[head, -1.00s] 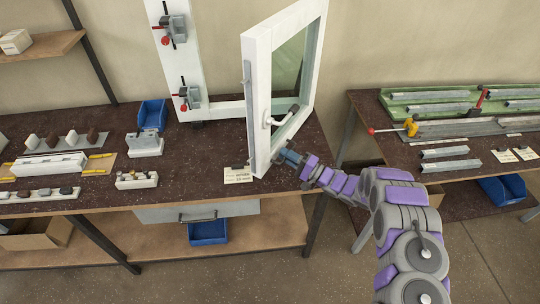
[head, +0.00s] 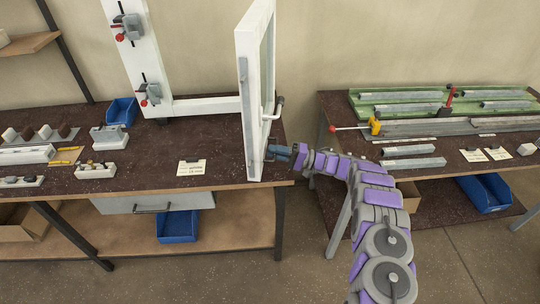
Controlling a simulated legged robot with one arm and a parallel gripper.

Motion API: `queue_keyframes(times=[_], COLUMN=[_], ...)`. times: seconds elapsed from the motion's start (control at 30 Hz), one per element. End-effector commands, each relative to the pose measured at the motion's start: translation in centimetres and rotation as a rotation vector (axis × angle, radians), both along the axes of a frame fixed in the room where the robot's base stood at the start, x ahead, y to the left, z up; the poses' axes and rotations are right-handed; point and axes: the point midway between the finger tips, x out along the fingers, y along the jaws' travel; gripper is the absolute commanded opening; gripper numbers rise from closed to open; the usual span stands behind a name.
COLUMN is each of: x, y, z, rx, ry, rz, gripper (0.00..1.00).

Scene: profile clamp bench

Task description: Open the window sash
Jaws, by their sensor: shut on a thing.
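The white window sash (head: 252,130) stands swung out from the white fixed frame (head: 197,107) on the bench, seen nearly edge-on in the head view. Its lever handle (head: 277,108) sticks out on the right face. My gripper (head: 268,152) is at the lower right of the sash, below the handle, and is shut on the sash's lower near part. The fingertips are small and partly hidden against the sash, so the exact contact is unclear.
Clamps with red knobs (head: 149,92) sit on the fixed frame. A paper label (head: 192,168) lies left of the sash. A blue bin (head: 121,111) and small fixtures stand farther left. Beyond a gap, the right bench holds a green tray (head: 365,105) and metal profiles (head: 413,162).

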Motion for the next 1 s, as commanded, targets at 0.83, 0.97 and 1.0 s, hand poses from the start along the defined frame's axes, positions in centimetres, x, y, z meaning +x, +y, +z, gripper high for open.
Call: queue_keyframes(times=[0.83,0.97,1.0], x=[-0.1,-0.1,-0.1], y=[-0.8,-1.0,-1.3], z=[0.0,0.0,0.0], rx=[0.002,0.003,0.004], ry=[0.001,0.000,0.000], rz=[-0.002,-0.002,-0.002], gripper=[0.30,0.30,0.30])
